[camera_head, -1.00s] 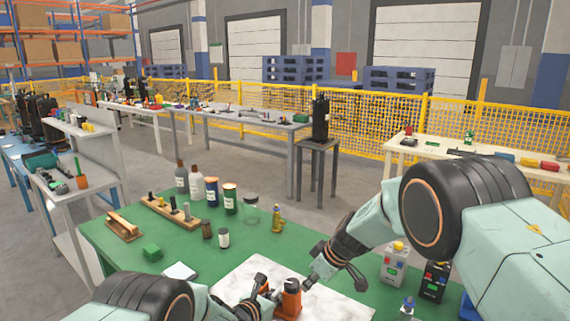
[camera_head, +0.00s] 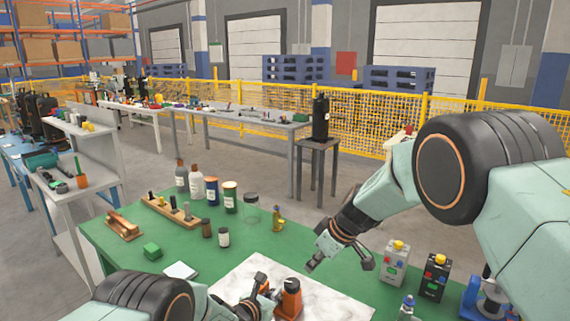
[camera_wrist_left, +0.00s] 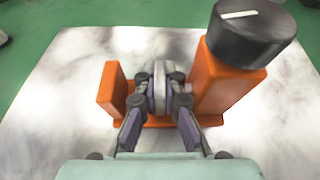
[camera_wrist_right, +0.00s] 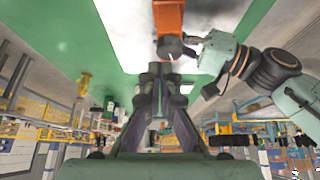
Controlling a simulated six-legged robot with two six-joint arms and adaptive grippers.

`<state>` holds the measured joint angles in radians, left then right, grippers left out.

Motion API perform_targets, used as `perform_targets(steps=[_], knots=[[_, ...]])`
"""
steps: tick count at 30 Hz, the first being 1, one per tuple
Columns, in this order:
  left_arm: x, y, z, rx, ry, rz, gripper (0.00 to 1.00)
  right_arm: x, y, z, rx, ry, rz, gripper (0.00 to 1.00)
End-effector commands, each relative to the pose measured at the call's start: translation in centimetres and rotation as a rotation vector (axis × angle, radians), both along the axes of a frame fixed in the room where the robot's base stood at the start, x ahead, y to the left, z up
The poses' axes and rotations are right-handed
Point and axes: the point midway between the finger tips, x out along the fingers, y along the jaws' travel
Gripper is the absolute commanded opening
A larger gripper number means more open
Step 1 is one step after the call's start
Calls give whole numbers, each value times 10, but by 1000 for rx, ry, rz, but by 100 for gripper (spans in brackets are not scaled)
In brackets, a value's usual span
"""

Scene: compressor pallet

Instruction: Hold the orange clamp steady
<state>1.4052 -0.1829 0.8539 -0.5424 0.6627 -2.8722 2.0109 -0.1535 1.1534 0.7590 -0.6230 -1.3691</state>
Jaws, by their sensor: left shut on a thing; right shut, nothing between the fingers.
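The orange clamp (camera_head: 290,298) stands on the white marbled sheet at the bottom centre of the head view. In the left wrist view the clamp (camera_wrist_left: 221,88) shows a tall right post with a black knob and a shorter left post. My left gripper (camera_head: 260,290) is shut on the clamp's middle part, between the two posts; its fingertips (camera_wrist_left: 160,90) partly hide what they grip. My right gripper (camera_head: 338,264) is shut and empty, up and to the right of the clamp and apart from it. The right wrist view shows the clamp (camera_wrist_right: 168,17) beyond its shut fingertips (camera_wrist_right: 160,80).
The green table (camera_head: 180,240) holds a wooden rack (camera_head: 168,211), bottles and jars (camera_head: 211,190), and a green block (camera_head: 152,250) to the left. Two boxes with buttons (camera_head: 395,262) and a blue device (camera_head: 488,298) stand at the right. The sheet (camera_head: 235,275) is otherwise clear.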

Motion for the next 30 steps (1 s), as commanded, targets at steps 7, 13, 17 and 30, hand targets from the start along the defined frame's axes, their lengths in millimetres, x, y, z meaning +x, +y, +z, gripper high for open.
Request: perform_targets(steps=[7, 13, 17, 30], knots=[[1, 0, 2, -1, -4, 1, 0, 0, 0, 0, 1, 1, 0, 0], [1, 0, 2, -1, -4, 1, 0, -15, 15, 8, 0, 2, 4, 0], [1, 0, 2, -1, -4, 1, 0, -22, 20, 9, -1, 1, 1, 0], [1, 0, 2, -1, -4, 0, 0, -23, 21, -37, 0, 4, 1, 0]])
